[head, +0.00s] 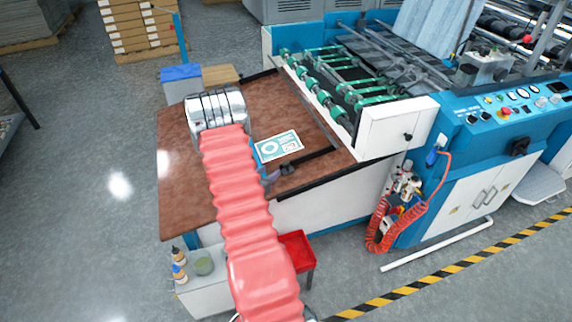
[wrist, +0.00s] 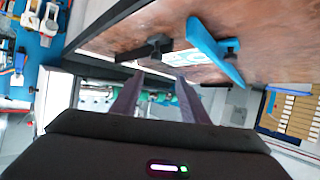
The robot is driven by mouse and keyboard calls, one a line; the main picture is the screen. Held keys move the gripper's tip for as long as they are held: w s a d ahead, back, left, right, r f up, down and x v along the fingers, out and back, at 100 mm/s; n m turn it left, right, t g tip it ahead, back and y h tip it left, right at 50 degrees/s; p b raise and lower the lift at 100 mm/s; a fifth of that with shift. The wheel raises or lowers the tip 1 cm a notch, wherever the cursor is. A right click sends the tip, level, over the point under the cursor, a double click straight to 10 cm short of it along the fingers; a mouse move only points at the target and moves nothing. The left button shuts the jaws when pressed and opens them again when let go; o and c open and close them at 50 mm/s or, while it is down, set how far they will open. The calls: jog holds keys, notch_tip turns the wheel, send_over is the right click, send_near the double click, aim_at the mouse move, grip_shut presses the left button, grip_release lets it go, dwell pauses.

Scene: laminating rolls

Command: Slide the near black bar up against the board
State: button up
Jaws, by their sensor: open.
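The board (head: 278,146) is a flat white sheet with teal print, lying on the brown table. The near black bar (head: 318,157) lies on the table on the board's near side, with a dark knob at its left end. A narrow strip of brown table shows between them. In the wrist view the bar (wrist: 155,50) and part of the board (wrist: 178,57) show beyond the fingers. My gripper (wrist: 160,85) is open and empty, close to the bar's knob end; contact cannot be told. In the head view my pink-sleeved arm hides most of it.
The machine with green rollers (head: 345,80) adjoins the table's right side. A black strip edges the table's near side. The brown table (head: 180,165) is clear at left.

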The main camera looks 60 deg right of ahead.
aim_at(285, 164)
jog(key=shift+s+d+f, duration=0.1)
jog(key=shift+s+f, duration=0.1)
jog(key=shift+s, duration=0.2)
jog(key=shift+d, duration=0.15)
jog(key=x, duration=1.3)
jog(key=shift+s+d+f, duration=0.1)
jog(key=shift+s+d, duration=0.05)
jog(key=shift+d, duration=0.1)
jog(key=shift+a, duration=0.1)
grip_shut()
jog(key=shift+f, duration=0.1)
